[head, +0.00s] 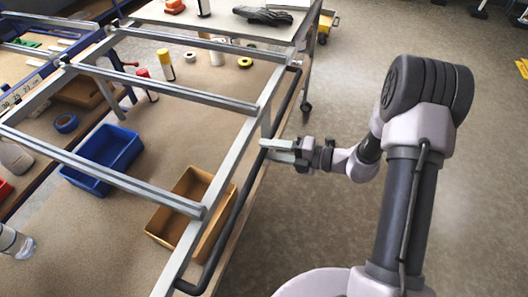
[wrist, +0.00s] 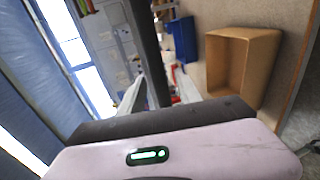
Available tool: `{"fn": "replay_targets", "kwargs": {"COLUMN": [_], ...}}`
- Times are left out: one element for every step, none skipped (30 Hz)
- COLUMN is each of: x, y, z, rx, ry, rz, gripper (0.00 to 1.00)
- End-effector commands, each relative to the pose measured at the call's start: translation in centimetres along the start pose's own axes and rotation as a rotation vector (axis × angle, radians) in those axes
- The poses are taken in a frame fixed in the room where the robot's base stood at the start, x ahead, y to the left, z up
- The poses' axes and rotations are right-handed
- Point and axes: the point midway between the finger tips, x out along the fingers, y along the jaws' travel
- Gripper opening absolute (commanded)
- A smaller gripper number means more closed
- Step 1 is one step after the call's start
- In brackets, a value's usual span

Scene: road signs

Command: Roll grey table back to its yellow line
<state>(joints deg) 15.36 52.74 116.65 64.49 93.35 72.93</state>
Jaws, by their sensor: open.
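A table (head: 95,225) with a brown-grey top and light metal rails above it fills the left of the head view. A dark handle bar (head: 236,212) runs along its right side. My gripper (head: 274,150) is at this bar, about midway along it. In the wrist view my gripper (wrist: 156,92) is open, and the dark bar (wrist: 147,45) runs down between its light fingers. I cannot tell whether the fingers touch it. A small yellow mark (head: 522,67) shows on the floor at the far right; whether it is the table's line is unclear.
A brown bin (head: 188,213) and a blue bin (head: 103,158) stand on the table, with bottles and tape rolls nearby. Another light worktop (head: 225,18) is at the back, with a caster (head: 305,107) below. The floor (head: 335,95) to the right is clear around my arm.

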Motion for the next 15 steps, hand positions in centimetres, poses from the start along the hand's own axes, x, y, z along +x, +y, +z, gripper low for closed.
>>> {"fn": "replay_targets", "kwargs": {"x": [0.8,1.1,1.5,1.7,1.9,2.1,2.2,2.2,2.2,2.2,2.2,2.2,2.2,2.2,2.2], "y": [-0.2,-0.2,-0.1,-0.1,-0.1,0.0,0.0,0.0,0.1,0.1,0.1,0.1,0.1,0.1,0.1], "z": [0.0,0.0,0.0,0.0,0.0,0.0,0.0,0.0,0.0,0.0,0.0,0.0,0.0,0.0,0.0], "rx": [-0.002,-0.001,-0.001,-0.001,0.000,0.000,0.000,0.000,0.000,0.000,0.000,0.000,0.000,0.000,0.000], "ry": [0.002,0.002,0.002,0.001,0.000,0.000,0.000,0.000,0.000,0.000,0.000,0.000,0.000,0.000,0.000], "rz": [0.000,0.000,0.000,0.000,0.000,0.001,0.001,0.001,0.001,0.000,0.000,0.000,0.000,0.000,0.000], "gripper": [0.40,0.40,0.40,0.40,0.40,0.40,0.40,0.40,0.40,0.40,0.40,0.40,0.40,0.40,0.32]}}
